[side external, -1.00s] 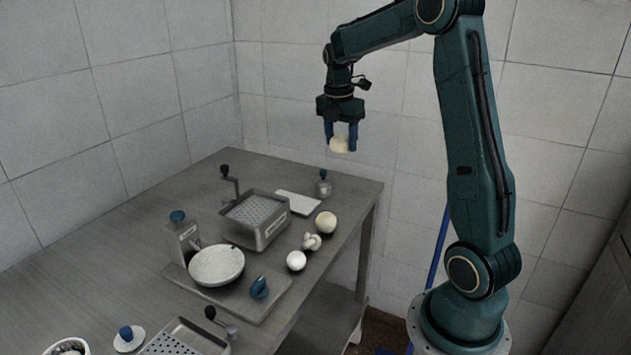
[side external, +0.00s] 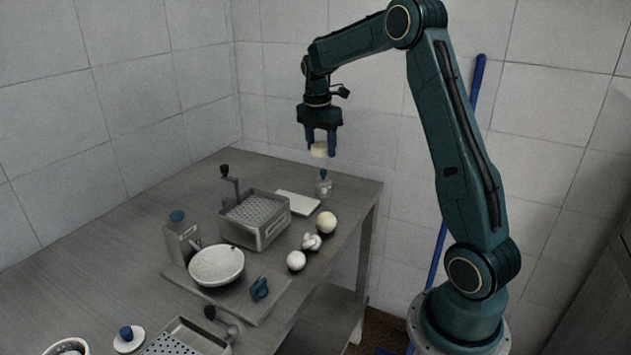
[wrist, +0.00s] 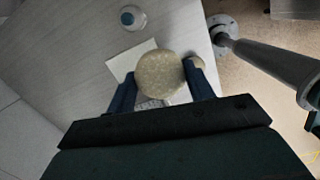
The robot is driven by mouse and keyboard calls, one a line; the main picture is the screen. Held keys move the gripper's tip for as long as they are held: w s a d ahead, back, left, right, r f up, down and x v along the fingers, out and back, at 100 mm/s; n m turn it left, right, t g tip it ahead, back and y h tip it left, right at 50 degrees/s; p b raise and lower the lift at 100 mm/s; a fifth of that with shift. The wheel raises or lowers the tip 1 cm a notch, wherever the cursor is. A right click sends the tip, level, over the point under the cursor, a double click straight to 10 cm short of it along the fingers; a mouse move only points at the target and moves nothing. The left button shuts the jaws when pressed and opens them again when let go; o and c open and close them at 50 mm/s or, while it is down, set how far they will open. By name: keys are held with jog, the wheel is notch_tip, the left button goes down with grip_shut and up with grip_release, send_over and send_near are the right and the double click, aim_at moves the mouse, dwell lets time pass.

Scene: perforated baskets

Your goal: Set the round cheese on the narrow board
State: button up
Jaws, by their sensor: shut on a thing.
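My gripper (side external: 320,152) is shut on the round cheese (side external: 319,149), a pale, short disc, and holds it in the air well above the table's back right part. In the wrist view the cheese (wrist: 160,70) sits between the two blue fingers. The narrow board (side external: 298,202) is a thin, pale slab lying flat near the table's back right edge, below my gripper. In the wrist view the board (wrist: 122,63) shows beyond and left of the cheese, which hides part of it.
A small blue-topped jar (side external: 323,187) stands behind the board. A perforated basket box (side external: 256,221) with a crank stands to its left. A pale ball (side external: 326,222), a knotted pale piece (side external: 311,242) and a white ball (side external: 296,261) lie in front. A bowl (side external: 216,265) rests on a grey board (side external: 274,302).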

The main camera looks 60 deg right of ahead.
send_over(293, 201)
notch_tip(293, 201, down, 6)
jog(key=shift+w+a, duration=0.15)
jog(key=shift+f, duration=0.2)
jog(key=shift+f, duration=4.25)
jog(key=shift+f, duration=0.6)
jog(key=o, duration=1.1)
jog(key=shift+r, duration=0.1)
jog(key=shift+r, duration=3.95)
jog(key=shift+a, duration=0.1)
